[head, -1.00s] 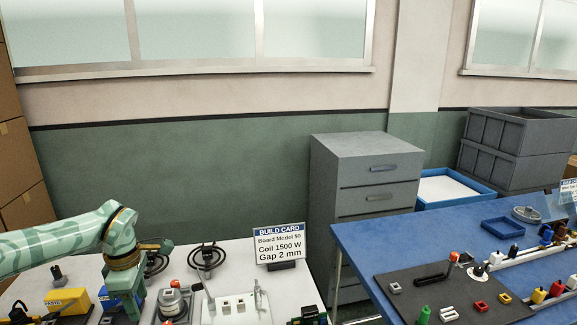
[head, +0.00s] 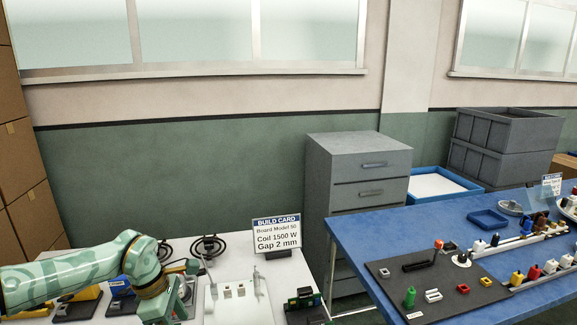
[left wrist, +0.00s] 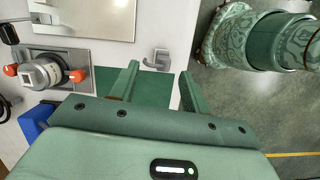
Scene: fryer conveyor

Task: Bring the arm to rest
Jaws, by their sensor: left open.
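My left arm comes in from the left in the head view, low over the white table (head: 232,245). Its left gripper (head: 182,298) is at the lower edge of the picture, partly hidden by the arm. In the left wrist view the two fingers of the left gripper (left wrist: 157,82) stand apart with nothing between them. Beyond them are a pale surface, a small metal hook (left wrist: 157,60) and a green patch. The right gripper is not in view.
A grey device with orange knobs (left wrist: 45,73) lies left of the fingers. The build card (head: 277,235) stands at the table's back. A blue table (head: 385,225) with small parts is to the right, with a grey cabinet (head: 357,170) behind.

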